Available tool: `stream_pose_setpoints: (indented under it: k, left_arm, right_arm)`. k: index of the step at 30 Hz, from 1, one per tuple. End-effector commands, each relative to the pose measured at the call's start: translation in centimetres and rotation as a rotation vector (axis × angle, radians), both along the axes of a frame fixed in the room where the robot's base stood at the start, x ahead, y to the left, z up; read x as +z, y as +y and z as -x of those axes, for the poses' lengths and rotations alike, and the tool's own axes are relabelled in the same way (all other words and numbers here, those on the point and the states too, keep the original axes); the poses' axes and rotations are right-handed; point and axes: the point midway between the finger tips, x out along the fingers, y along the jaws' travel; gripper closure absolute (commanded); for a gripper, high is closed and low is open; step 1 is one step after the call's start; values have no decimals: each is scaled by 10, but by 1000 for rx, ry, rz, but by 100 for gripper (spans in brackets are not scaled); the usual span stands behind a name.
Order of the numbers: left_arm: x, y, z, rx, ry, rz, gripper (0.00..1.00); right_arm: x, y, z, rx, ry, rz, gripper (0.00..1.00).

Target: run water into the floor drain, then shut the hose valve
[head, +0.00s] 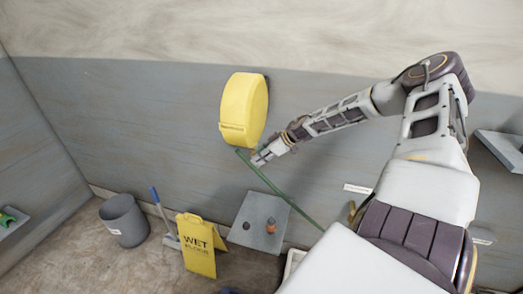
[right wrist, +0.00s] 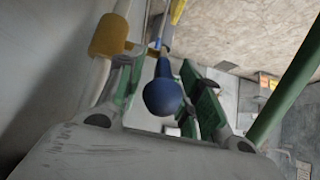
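A yellow hose reel (head: 245,108) is mounted on the grey wall. A green hose (head: 280,195) runs from under it down to the right; a green length also crosses the right of the right wrist view (right wrist: 285,100). My right gripper (head: 260,157) is just below the reel, beside the hose. In the right wrist view its green-padded fingers (right wrist: 160,95) are apart. A blue rounded piece on a thin stem (right wrist: 162,96) shows between them, with gaps at both sides; I cannot tell whether it is the valve handle. I cannot make out the floor drain. My left gripper is out of view.
A grey bucket (head: 123,220), a blue-handled floor tool (head: 154,196) and a yellow wet-floor sign (head: 198,246) stand at lower left. A grey panel (head: 248,212) holds a small orange item (head: 271,225). Shelves show at far left (head: 14,226) and far right (head: 500,147).

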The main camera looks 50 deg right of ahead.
Motion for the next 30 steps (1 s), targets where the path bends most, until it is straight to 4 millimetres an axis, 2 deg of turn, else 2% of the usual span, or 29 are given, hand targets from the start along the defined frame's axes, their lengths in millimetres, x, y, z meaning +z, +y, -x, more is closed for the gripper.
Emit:
stream_pose_setpoints:
  k: [14,30]
  left_arm:
    - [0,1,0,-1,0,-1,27]
    - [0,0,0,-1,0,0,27]
  right_arm:
    - [4,-1,4,2,2,-1,64]
    - [21,-9,19,2,0,-1,64]
